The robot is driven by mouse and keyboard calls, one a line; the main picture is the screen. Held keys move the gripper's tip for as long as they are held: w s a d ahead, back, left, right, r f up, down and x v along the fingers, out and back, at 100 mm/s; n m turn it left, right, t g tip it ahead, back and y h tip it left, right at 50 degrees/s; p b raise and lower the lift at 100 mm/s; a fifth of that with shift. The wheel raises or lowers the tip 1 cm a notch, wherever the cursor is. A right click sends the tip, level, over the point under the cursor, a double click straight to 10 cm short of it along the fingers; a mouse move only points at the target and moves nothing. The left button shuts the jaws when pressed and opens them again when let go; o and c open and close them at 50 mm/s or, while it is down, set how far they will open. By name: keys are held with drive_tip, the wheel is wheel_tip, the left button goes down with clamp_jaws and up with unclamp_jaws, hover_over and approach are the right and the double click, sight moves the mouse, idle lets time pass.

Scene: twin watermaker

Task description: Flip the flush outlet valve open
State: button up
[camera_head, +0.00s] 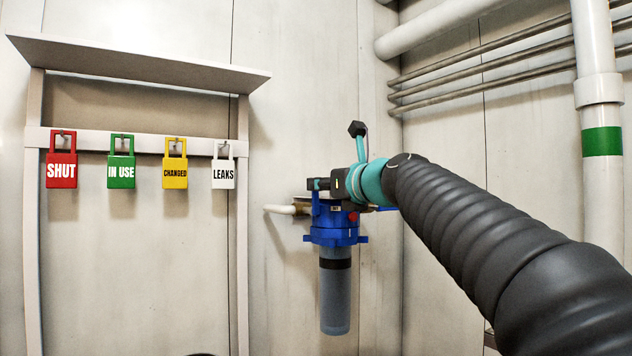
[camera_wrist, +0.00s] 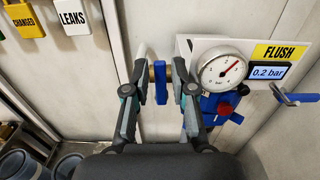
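A blue lever (camera_wrist: 161,85) hangs down from a brass valve body on a white pipe in the wrist view. My gripper (camera_wrist: 162,75) is open, with one finger on each side of this lever and a narrow gap showing on both sides. A second blue lever (camera_wrist: 300,98) points sideways on the right, below the yellow FLUSH label (camera_wrist: 279,53). The frames do not clearly show which lever is the flush outlet valve. In the head view my gripper (camera_head: 318,188) covers most of the valve area above the blue filter housing (camera_head: 334,229).
A gauge (camera_wrist: 222,70) and a display (camera_wrist: 268,72) reading 0.2 bar sit right of my fingers. A red knob (camera_wrist: 226,110) is below the gauge. A tag rack (camera_head: 135,140) stands left, and pipes (camera_head: 480,75) run along the right wall.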

drive_tip(key=shift+x, duration=1.6)
drive_tip(key=shift+s, duration=0.1)
clamp_jaws()
